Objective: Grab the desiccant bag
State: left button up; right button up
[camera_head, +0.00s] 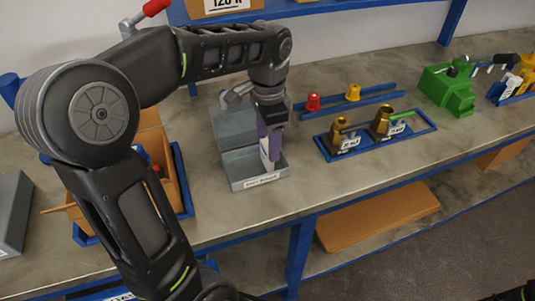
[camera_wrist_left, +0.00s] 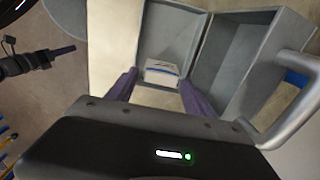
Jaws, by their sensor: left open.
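The desiccant bag (camera_wrist_left: 162,72) is a small white packet with a blue stripe. In the left wrist view it lies in a compartment of an open grey box (camera_wrist_left: 212,60). My left gripper (camera_wrist_left: 158,79) is open, its two purple fingers reaching down on either side of the bag's near end. I cannot tell whether they touch it. In the head view the left gripper (camera_head: 269,150) points down into the grey box (camera_head: 237,128), which has a label on its front. The fingers and arm largely hide the bag there. My right gripper is not clearly seen.
Right of the box, a blue tray (camera_head: 376,136) holds brass fittings, with red and yellow caps on a rail behind. An orange-brown bin (camera_head: 172,185) is left of the box. The bench's front edge is close.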

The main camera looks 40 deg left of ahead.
aim_at(267, 145)
pick_arm(q)
jog(key=shift+f, duration=0.25)
jog(key=shift+a+f, duration=0.15)
jog(key=shift+f, duration=2.45)
jog(key=c, duration=1)
jog(key=shift+r, duration=0.15)
notch_tip(267, 145, up, 10)
jog(key=shift+f, duration=0.1)
